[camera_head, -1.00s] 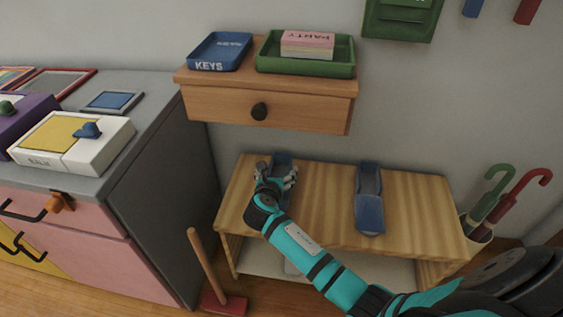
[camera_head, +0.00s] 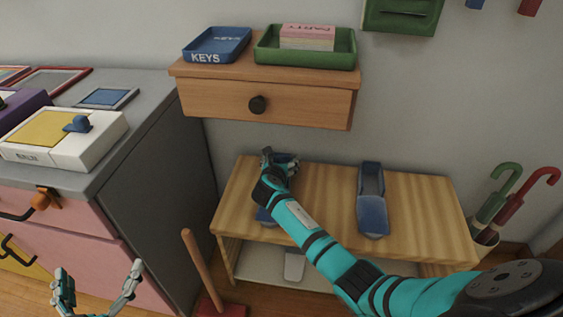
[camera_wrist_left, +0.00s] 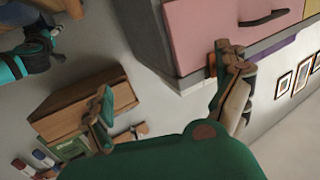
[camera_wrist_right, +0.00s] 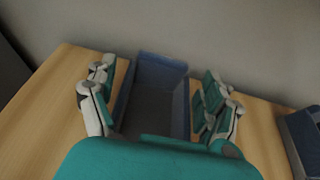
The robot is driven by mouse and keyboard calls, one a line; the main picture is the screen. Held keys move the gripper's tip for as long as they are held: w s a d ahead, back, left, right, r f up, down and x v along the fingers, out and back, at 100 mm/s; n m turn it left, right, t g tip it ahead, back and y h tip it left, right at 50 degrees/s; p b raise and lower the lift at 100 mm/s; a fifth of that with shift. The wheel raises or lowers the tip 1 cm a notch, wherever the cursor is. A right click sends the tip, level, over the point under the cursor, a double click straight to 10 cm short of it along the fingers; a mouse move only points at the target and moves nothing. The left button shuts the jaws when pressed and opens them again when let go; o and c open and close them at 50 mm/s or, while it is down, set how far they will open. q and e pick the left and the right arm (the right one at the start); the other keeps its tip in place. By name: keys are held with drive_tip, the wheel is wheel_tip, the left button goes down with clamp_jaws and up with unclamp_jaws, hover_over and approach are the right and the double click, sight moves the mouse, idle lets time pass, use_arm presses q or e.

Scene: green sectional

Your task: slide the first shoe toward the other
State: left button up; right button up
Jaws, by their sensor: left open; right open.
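Two blue shoes lie on a wooden bench. The left shoe (camera_head: 264,215) is largely hidden behind my right arm in the head view; its open end (camera_wrist_right: 152,90) shows in the right wrist view. The other shoe (camera_head: 371,205) lies to the right, apart from it, with bare wood between; its edge also shows in the right wrist view (camera_wrist_right: 304,135). My right gripper (camera_head: 280,158) is open, its fingers on either side of the left shoe's far end; I cannot tell whether they touch it. My left gripper (camera_head: 98,268) is open and empty at the lower left, away from the bench.
The bench (camera_head: 425,210) stands below a wall drawer (camera_head: 300,104) holding a blue keys tray (camera_head: 217,45) and a green tray (camera_head: 305,56). A grey cabinet (camera_head: 165,170) and a wooden-handled brush (camera_head: 195,260) are left; an umbrella stand (camera_head: 485,235) is right.

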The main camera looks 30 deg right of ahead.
drive_tip(key=shift+b+x, duration=0.5)
drive_tip(key=shift+x, duration=0.7)
use_arm(q)
wheel_tip(320, 180, up, 6)
drive_tip(key=t+h, duration=0.1)
drive_tip(key=t, duration=0.2)
drive_tip(key=shift+d+t, duration=0.4)
use_arm(e)
drive_tip(key=shift+w+d, duration=0.1)
drive_tip(key=shift+w, duration=0.05)
use_arm(q)
drive_tip(key=shift+s, duration=0.1)
use_arm(e)
drive_tip(key=c, duration=1.5)
